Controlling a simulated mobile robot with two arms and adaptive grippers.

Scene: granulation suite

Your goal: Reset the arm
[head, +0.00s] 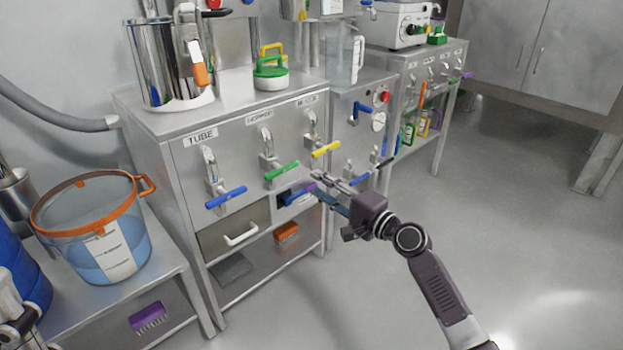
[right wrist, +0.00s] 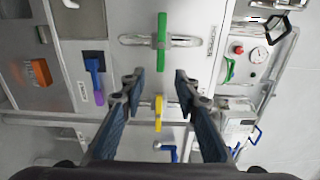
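My right gripper (head: 322,187) is in front of the steel cabinet (head: 232,128), near its lower right front. The right wrist view shows its two fingers (right wrist: 156,80) apart with nothing held between them. A green handle (right wrist: 161,42) lies ahead of the fingertips, and a yellow handle (right wrist: 158,113) shows between the fingers, farther back. My right arm reaches in from the lower right of the head view. A dark part of what looks like my left gripper (head: 18,325) shows at the lower left edge; its fingers cannot be made out.
Blue (head: 226,197), green (head: 281,170) and yellow (head: 326,149) handles stick out from the cabinet front. A blue and purple handle (head: 300,194) is close to the right gripper. An orange-rimmed bucket (head: 92,190) stands at left. The floor at right (head: 530,250) is clear.

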